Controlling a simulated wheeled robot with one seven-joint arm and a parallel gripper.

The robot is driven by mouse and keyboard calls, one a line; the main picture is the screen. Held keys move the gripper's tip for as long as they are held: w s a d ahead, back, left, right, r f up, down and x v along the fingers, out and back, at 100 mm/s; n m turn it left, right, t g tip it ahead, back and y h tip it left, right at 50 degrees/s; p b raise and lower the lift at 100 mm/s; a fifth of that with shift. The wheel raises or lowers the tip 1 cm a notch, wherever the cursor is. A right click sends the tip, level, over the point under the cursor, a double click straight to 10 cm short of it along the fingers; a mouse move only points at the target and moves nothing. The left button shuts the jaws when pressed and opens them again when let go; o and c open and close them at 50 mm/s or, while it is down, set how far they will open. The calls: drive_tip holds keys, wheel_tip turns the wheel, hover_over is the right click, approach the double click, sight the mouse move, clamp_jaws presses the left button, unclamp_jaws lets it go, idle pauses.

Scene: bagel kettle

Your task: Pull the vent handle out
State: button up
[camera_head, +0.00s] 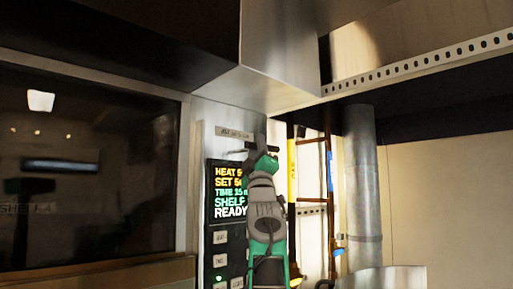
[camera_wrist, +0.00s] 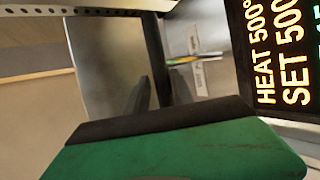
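The vent handle (camera_head: 250,148) shows in the head view as a dark level bar high on the metal panel beside the oven, just under a small label plate. In the wrist view a black bar (camera_wrist: 154,52), which looks like this handle, runs down the picture between my two dark fingers. My gripper (camera_head: 264,157), green and grey, reaches up to the handle from below; in the wrist view its fingers (camera_wrist: 159,88) lie close on either side of the bar. I cannot tell whether they touch or clamp it. The hand's green body hides the finger bases.
The lit display (camera_head: 230,190) and its buttons sit just left of my arm. The dark oven window (camera_head: 85,165) fills the left side. A metal hood (camera_head: 280,75) hangs above. A yellow pole (camera_head: 292,170) and a round metal duct (camera_head: 362,185) stand to the right.

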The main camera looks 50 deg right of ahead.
drive_tip(key=shift+s+f+b, duration=0.15)
drive_tip(key=shift+f+b, duration=0.2)
drive_tip(key=shift+f, duration=0.05)
drive_tip(key=b+v, duration=0.6)
drive_tip(key=v, duration=0.1)
drive_tip(key=shift+a, duration=0.2)
